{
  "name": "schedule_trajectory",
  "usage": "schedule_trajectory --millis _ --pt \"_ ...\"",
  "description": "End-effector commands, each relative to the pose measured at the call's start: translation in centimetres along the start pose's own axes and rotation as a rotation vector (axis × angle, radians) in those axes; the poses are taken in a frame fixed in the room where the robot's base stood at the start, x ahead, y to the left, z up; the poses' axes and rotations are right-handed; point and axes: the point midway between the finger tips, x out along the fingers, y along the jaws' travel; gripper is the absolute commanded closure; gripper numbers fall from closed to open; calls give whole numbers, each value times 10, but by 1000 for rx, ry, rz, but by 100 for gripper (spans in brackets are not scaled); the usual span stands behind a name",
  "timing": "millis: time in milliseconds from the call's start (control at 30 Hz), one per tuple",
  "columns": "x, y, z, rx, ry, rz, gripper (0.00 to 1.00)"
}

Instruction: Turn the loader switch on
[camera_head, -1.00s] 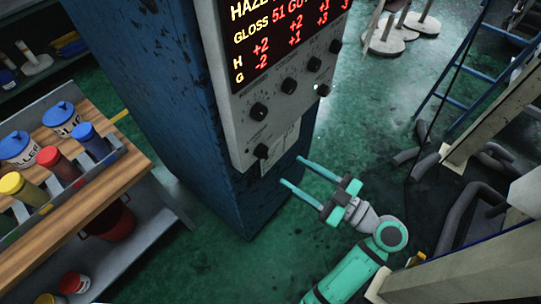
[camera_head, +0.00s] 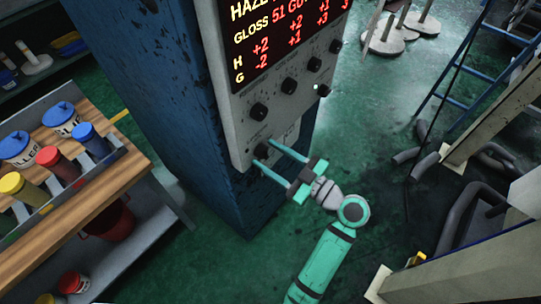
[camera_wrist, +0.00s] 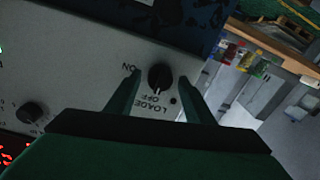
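The loader switch is a black round knob (camera_head: 261,149) at the lower left corner of the grey control panel (camera_head: 243,128). In the wrist view, the same knob (camera_wrist: 160,77) appears upside down, with "LOADER", "OFF" and "ON" printed around it. Its white pointer mark appears to face the "OFF" label. My gripper (camera_head: 263,152) is open, its two teal fingers reaching toward the panel. In the wrist view the fingers (camera_wrist: 158,80) lie on either side of the knob, with gaps visible. I cannot tell how far their tips are from the panel face.
Several other black knobs (camera_head: 289,86) sit higher on the panel, below a lit display (camera_head: 275,40). A blue column (camera_head: 180,110) carries the panel. A wooden-topped cart (camera_head: 90,205) with paint pots is at left. A blue ladder (camera_head: 455,70) and hoses stand at right.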

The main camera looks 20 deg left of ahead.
Motion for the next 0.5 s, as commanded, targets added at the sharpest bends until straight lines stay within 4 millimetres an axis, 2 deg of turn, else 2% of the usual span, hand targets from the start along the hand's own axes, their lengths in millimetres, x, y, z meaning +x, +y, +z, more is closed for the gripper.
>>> schedule_trajectory --millis 33,133,167,500 --pt "0 0 0 0 0 0 65" --pt "0 0 0 0 0 0 89" --pt "0 0 0 0 0 0 92" --pt "0 0 0 39 2 0 92"
